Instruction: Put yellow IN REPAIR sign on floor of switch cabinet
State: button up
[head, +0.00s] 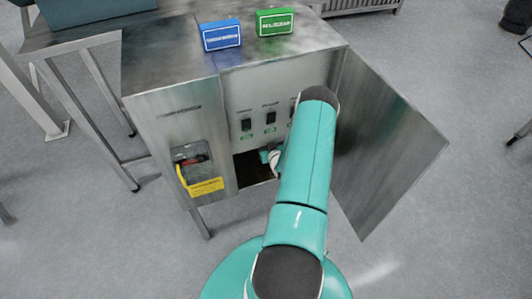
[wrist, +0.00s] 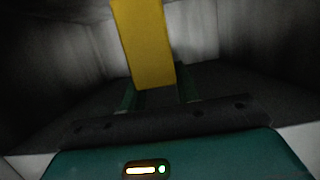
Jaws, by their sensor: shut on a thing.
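The yellow sign (wrist: 143,45) stands upright, slightly tilted, between the fingers of my gripper (wrist: 157,94) in the wrist view. My gripper is shut on its lower end. Its lettering cannot be made out. Grey walls and a dark floor of the switch cabinet surround it; whether the sign touches the floor cannot be told. In the head view the switch cabinet (head: 168,125) is a steel box with its front opening partly hidden by my arm. My gripper is inside that opening and mostly hidden, and the sign does not show there.
The cabinet door (head: 385,140) stands wide open to the right. Switches (head: 271,118) sit on the panel above the opening. Blue (head: 221,34) and green (head: 274,22) signs stand on top.

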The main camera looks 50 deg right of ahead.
notch_tip(320, 180, down, 7)
jog(key=shift+r, duration=0.2)
jog(key=shift+w+d+f, duration=0.1)
jog(key=shift+w+f, duration=0.1)
jog(key=o, duration=1)
jog(key=v, duration=1.2)
jog(key=shift+r, duration=0.1)
